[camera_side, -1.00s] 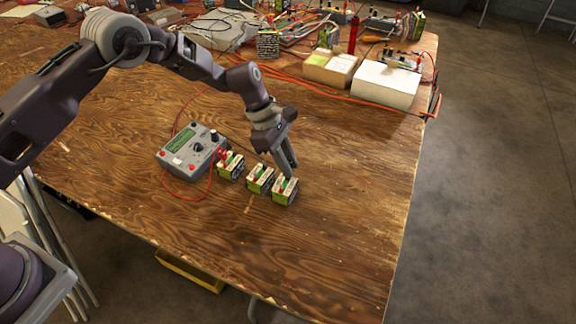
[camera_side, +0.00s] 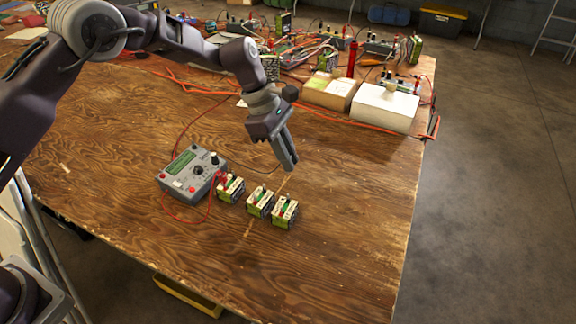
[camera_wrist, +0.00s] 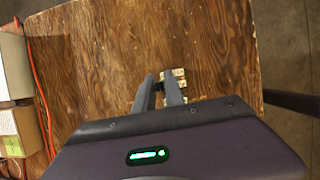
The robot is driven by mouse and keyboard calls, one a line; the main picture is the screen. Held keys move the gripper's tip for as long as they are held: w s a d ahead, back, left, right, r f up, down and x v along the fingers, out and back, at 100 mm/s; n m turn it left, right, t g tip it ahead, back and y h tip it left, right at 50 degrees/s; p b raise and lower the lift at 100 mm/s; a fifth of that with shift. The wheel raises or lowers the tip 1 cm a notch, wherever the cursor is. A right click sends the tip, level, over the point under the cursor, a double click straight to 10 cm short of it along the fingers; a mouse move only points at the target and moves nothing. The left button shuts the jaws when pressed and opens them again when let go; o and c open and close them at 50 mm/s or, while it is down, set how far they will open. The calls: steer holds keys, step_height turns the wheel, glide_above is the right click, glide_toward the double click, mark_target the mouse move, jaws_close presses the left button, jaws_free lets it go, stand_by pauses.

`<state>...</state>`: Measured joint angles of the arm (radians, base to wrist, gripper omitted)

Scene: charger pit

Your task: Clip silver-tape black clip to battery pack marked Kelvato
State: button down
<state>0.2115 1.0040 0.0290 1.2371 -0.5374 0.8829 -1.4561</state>
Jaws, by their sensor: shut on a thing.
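Three small green-and-white battery packs stand in a slanting row on the table: a left pack (camera_side: 231,190), a middle pack (camera_side: 260,202) and a right pack (camera_side: 285,214). Their markings are too small to read. Red and green pieces show on their tops, and a red lead runs to the left one. My gripper (camera_side: 292,168) is in the air above and behind the right pack, apart from it. Its fingers (camera_wrist: 160,80) are nearly together with a small dark thing at their tips, likely the black clip; no silver tape can be made out. My fingers partly hide the packs in the wrist view.
A grey meter (camera_side: 192,174) with red leads sits left of the packs. A white box (camera_side: 385,108) and a cardboard box (camera_side: 328,93) stand at the back right, with orange cables beside them. The table in front and right of the packs is clear.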

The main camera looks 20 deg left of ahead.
steer(key=a+f+n+t+y, duration=0.1)
steer(key=a+n+t+y, duration=0.1)
steer(key=a+n, duration=0.6)
steer(key=w+a+f+n+t+y, duration=0.1)
steer(key=a+n+t+y, duration=0.1)
steer(key=a+n, duration=0.7)
steer(key=shift+w+f+n+y, duration=0.15)
steer(key=shift+f+n+y, duration=0.15)
steer(key=shift+n, duration=0.2)
steer(key=shift+f, duration=3.5)
steer(key=shift+f, duration=0.2)
steer(key=c, duration=1.3)
jaws_free()
steer(key=shift+c, duration=0.2)
